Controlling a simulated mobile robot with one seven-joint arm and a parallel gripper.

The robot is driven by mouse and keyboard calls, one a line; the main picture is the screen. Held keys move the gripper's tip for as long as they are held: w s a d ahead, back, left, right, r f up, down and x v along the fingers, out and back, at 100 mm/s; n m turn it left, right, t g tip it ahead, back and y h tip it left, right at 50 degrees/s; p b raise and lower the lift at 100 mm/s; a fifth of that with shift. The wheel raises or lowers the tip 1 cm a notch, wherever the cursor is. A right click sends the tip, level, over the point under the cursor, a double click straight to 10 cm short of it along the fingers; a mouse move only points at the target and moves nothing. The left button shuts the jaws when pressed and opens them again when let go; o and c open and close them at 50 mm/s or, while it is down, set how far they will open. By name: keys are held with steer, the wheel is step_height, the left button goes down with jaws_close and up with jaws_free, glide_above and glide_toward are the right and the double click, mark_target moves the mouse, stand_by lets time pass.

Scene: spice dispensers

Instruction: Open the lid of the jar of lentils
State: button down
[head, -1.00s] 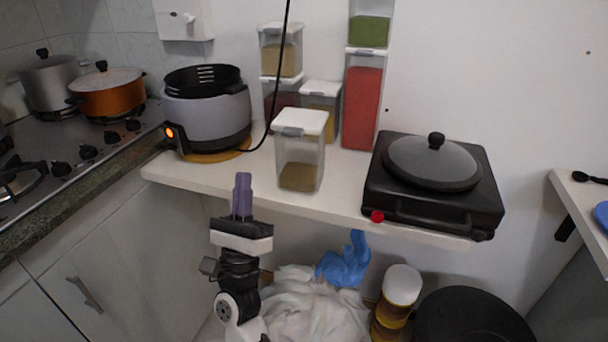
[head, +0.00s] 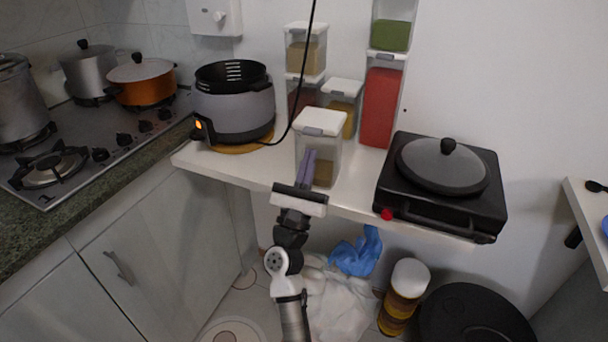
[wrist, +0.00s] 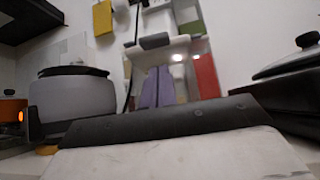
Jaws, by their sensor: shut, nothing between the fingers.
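A clear square jar (head: 332,160) with brownish-green contents, likely the lentils, stands upright at the shelf's front edge in the head view. Its white lid (head: 320,122) sits flat on top and looks closed. In the wrist view the lid (wrist: 160,52) is seen from below, with a dark grey latch (wrist: 154,41) on its front. My gripper (head: 309,153) is shut and empty, its purple fingers pointing up in front of the jar, tips below the lid. In the wrist view the fingers (wrist: 158,70) hide part of the jar's front; I cannot tell whether they touch it.
A grey cooker (head: 233,105) stands left on the white shelf (head: 235,170), and a black grill (head: 440,195) stands right. Several other spice jars are behind, including a tall red one (head: 381,105). A black cable (head: 297,110) hangs left of the jar.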

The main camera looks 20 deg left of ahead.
steer(key=shift+s+r+p, duration=0.1)
steer(key=shift+r+p, duration=0.45)
steer(key=shift+r, duration=0.75)
steer(key=shift+r+p, duration=0.15)
steer(key=shift+p, duration=0.15)
